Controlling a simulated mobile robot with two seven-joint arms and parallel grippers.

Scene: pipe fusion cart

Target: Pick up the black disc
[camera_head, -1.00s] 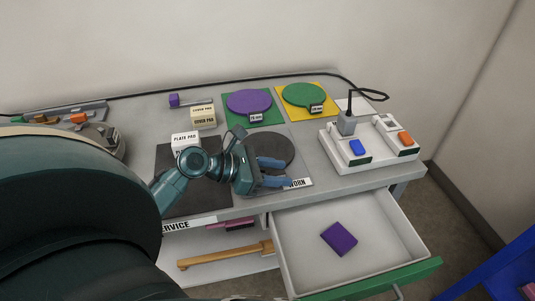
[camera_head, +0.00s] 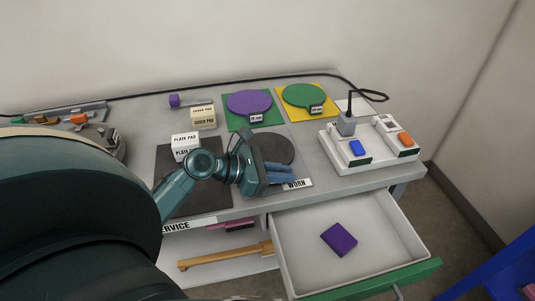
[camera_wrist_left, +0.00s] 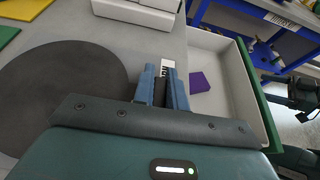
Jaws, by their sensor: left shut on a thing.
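The black disc (camera_head: 274,147) lies flat on the grey mat with the WORN label, at the middle of the bench. It also shows in the left wrist view (camera_wrist_left: 65,95), left of my fingers. My left gripper (camera_head: 286,173) is at the disc's front edge, just behind the WORN label (camera_head: 297,184). Its blue fingers (camera_wrist_left: 163,88) are close together, with a narrow dark piece between them. I take this to be part of the disc; the join is hidden.
Purple (camera_head: 249,102) and green (camera_head: 304,95) discs lie behind on coloured mats. A white switch box (camera_head: 375,153) with a plug stands to the right. The open drawer (camera_head: 385,225) in front holds a purple block (camera_head: 339,239). Pad boxes (camera_head: 186,142) stand left of the gripper.

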